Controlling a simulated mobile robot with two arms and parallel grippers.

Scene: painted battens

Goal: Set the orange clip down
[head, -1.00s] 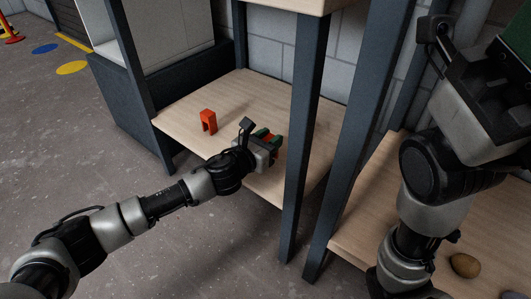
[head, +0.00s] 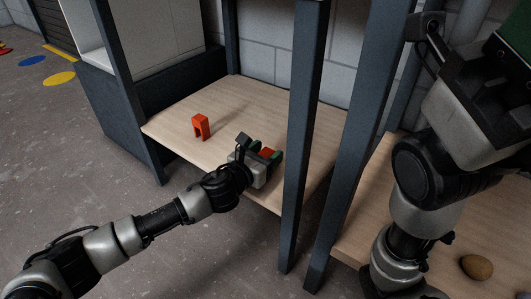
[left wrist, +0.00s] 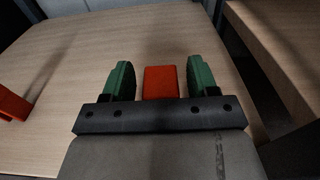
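An orange clip (left wrist: 161,82) is between the two green fingers of my left gripper (left wrist: 160,80) in the left wrist view. A narrow gap shows on each side of it, so the gripper is open around it. In the head view this clip (head: 267,152) shows partly between the fingers, low over the wooden shelf (head: 220,100); its underside is hidden, and I cannot tell for sure that it touches the board. A second orange clip (head: 201,127) stands upright on the shelf to the left; its edge shows in the left wrist view (left wrist: 12,104). My right gripper is out of view.
A dark post (head: 303,140) rises close to the right of my left gripper. Another wooden surface (head: 350,225) lies beyond it, with a brown rounded object (head: 476,267) near my right arm. The shelf behind the clips is clear.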

